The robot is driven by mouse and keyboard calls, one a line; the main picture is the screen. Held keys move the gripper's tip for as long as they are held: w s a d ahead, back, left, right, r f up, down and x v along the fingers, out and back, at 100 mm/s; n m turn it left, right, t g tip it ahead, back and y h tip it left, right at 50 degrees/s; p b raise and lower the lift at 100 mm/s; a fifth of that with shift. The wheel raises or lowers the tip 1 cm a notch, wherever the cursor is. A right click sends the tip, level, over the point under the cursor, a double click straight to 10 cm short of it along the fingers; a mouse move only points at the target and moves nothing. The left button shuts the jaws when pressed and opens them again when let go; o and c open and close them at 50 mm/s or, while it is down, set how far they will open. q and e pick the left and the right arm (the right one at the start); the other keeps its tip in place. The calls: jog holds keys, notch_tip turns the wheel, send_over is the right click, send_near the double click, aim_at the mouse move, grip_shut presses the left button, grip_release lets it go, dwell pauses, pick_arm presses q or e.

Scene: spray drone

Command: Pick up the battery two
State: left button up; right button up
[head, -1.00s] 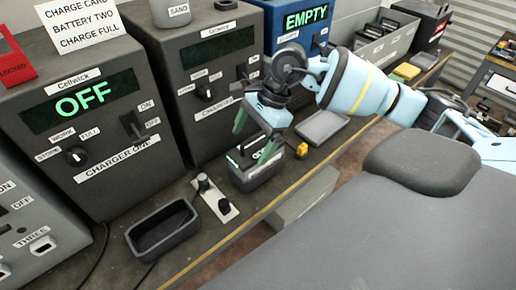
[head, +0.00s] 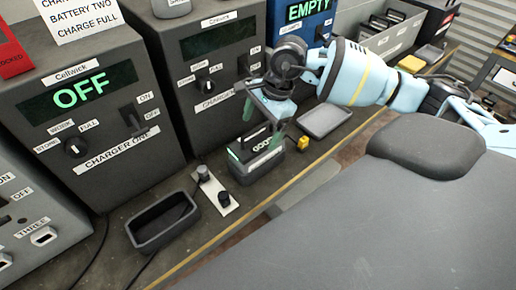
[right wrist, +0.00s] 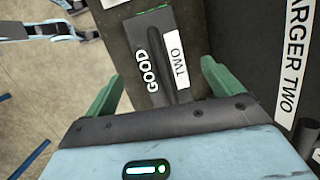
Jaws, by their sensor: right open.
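Battery two (head: 258,168) is a dark block with GOOD in lit letters on its top. It stands upright on the bench in front of the second charger (head: 222,70). My right gripper (head: 264,120) is open above it, its green fingers apart and empty. In the right wrist view, the battery (right wrist: 160,60) shows its GOOD and TWO labels between the two fingers of the gripper (right wrist: 162,90). I see no grip on it; how far the fingertips are above its top is hard to tell. My left gripper is not in view.
A small plate with black knobs (head: 218,190) and an empty dark tray (head: 162,222) lie left of the battery. Charger one (head: 90,110) reads OFF. The bench's yellow front edge is close.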

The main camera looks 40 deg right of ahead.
aim_at(255, 141)
jog(key=shift+x, duration=1.9)
jog(key=shift+c, duration=0.4)
jog(key=shift+r, duration=0.1)
grip_shut()
jog(key=shift+w+r, duration=0.15)
jog(key=shift+r, duration=0.05)
